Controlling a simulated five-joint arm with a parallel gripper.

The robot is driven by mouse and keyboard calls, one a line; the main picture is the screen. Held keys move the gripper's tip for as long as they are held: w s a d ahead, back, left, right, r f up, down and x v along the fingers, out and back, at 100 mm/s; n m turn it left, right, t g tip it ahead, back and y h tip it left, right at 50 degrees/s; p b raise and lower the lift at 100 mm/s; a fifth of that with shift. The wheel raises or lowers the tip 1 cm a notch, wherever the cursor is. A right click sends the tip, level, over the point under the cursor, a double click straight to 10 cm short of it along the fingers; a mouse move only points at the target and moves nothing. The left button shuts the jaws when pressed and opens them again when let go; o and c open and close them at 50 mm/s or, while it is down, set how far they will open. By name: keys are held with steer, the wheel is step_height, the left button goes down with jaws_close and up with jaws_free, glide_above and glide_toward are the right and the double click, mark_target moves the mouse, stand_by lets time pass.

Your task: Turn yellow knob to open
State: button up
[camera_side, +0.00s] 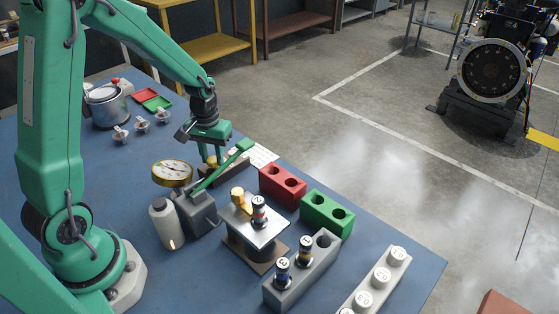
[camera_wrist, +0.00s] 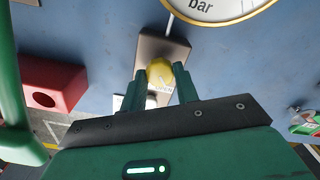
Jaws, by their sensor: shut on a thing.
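The yellow knob (camera_wrist: 160,70) is round and sits on a brown-grey block (camera_wrist: 163,46) in the wrist view. My gripper (camera_wrist: 159,76) has its two green fingers on either side of the knob, shut on it. In the side view my gripper (camera_side: 212,157) reaches down behind the green lever, and the knob (camera_side: 212,161) shows only as a small yellow patch between the fingers. Fingers and lever partly hide the block. I cannot tell how far the knob is turned.
A green lever (camera_side: 224,165) on a grey pump body (camera_side: 197,212) slants close in front of my gripper. A round gauge (camera_side: 172,173) stands left of it. Red (camera_side: 283,184) and green (camera_side: 327,214) blocks with holes stand to the right. A grey stand (camera_side: 255,229) is nearer.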

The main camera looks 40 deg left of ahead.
mark_target(213, 160)
steer(key=shift+n, duration=0.6)
steer(key=o, duration=1)
steer(key=shift+c, duration=0.2)
steer(key=shift+r, duration=0.15)
steer(key=shift+r, duration=3.8)
steer(key=shift+s+r, duration=0.1)
